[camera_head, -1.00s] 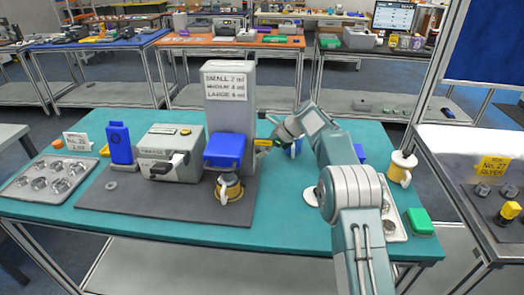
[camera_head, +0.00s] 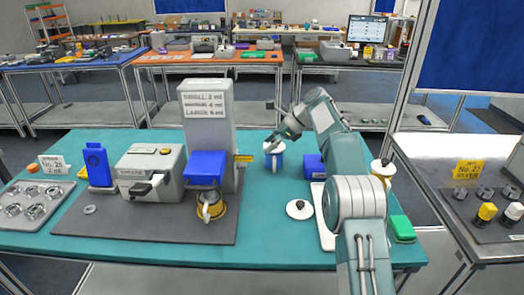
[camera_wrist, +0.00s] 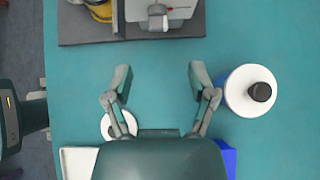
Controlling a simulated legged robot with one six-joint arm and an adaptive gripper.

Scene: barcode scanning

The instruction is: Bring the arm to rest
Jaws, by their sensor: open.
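My arm reaches over the teal table (camera_head: 262,250) from the right. My gripper (camera_head: 271,121) hangs right of the grey machine's column, near a blue canister (camera_head: 275,163) with a white lid. In the wrist view my gripper (camera_wrist: 160,80) is open, its two fingers spread with only bare table between them. The canister's white lid with a dark knob (camera_wrist: 250,90) is just right of the right finger, apart from it.
The grey machine (camera_head: 207,120) with a blue block and a yellow mug (camera_head: 211,206) stands left on a dark mat (camera_head: 150,225). A loose white lid (camera_head: 299,209) lies near my arm. A green box (camera_head: 402,229) sits at the right edge.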

